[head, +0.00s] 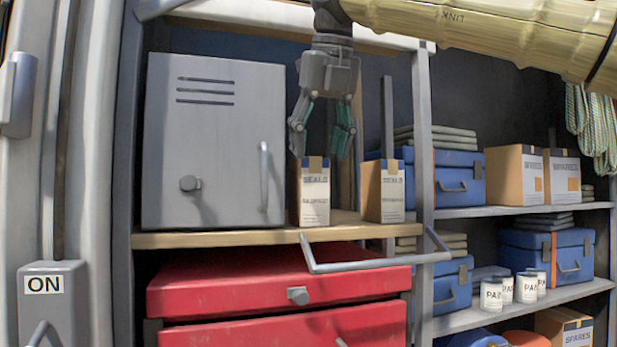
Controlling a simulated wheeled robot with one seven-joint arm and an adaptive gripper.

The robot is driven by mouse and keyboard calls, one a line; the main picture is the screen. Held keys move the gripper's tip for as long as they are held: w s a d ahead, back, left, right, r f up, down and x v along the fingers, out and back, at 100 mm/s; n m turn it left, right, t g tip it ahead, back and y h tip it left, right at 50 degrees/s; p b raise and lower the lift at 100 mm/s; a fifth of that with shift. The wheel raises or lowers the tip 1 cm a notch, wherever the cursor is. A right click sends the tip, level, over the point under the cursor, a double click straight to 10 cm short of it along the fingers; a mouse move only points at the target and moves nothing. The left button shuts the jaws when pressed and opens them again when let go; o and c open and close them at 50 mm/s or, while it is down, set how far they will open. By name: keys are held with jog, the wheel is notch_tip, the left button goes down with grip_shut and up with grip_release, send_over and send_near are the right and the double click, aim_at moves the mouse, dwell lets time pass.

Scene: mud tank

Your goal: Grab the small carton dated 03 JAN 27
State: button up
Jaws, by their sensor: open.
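Two small cartons with white labels stand upright on the wooden shelf. The left small carton (314,196) has a label that seems to read SEALS, with smaller print below. The right small carton (384,190) has a label too small to read. I cannot make out a date on either one. My gripper (321,153) points down, open and empty, with its fingertips at about the height of the left carton's top in the picture. I cannot tell whether it is directly over that carton or in front of or behind it.
A grey metal cabinet (215,140) stands just left of the left carton. A grey bar handle (375,263) crosses below the shelf edge, above a red drawer chest (275,285). A grey upright post (424,150) stands right of the cartons. Shelves beyond hold blue cases (461,178) and larger cartons (518,175).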

aim_at(306, 179)
jog(key=w, duration=0.2)
jog(key=w+a+f+p, duration=0.1)
jog(key=w, duration=0.5)
jog(key=shift+w+a+f+p, duration=0.15)
jog(key=shift+a+f+p, duration=0.05)
jog(key=shift+f+p, duration=0.15)
jog(key=shift+w+a, duration=0.15)
jog(key=shift+w, duration=0.05)
jog(key=shift+s+r, duration=0.2)
jog(key=shift+s, duration=0.55)
jog(key=shift+s+f+p, duration=0.15)
jog(key=shift+s+p, duration=0.15)
jog(key=shift+p, duration=0.1)
jog(key=w+f, duration=0.1)
jog(key=w+f+p, duration=0.1)
jog(key=f, duration=0.1)
jog(key=w+f, duration=0.1)
jog(key=shift+w+a+f, duration=0.15)
jog(key=shift+w+a, duration=0.1)
jog(key=shift+a, duration=0.05)
jog(key=shift+s, duration=0.7)
jog(key=shift+w, duration=0.35)
jog(key=c, duration=0.5)
jog(key=shift+f, duration=0.1)
jog(key=c, duration=0.3)
jog(key=shift+s, duration=0.1)
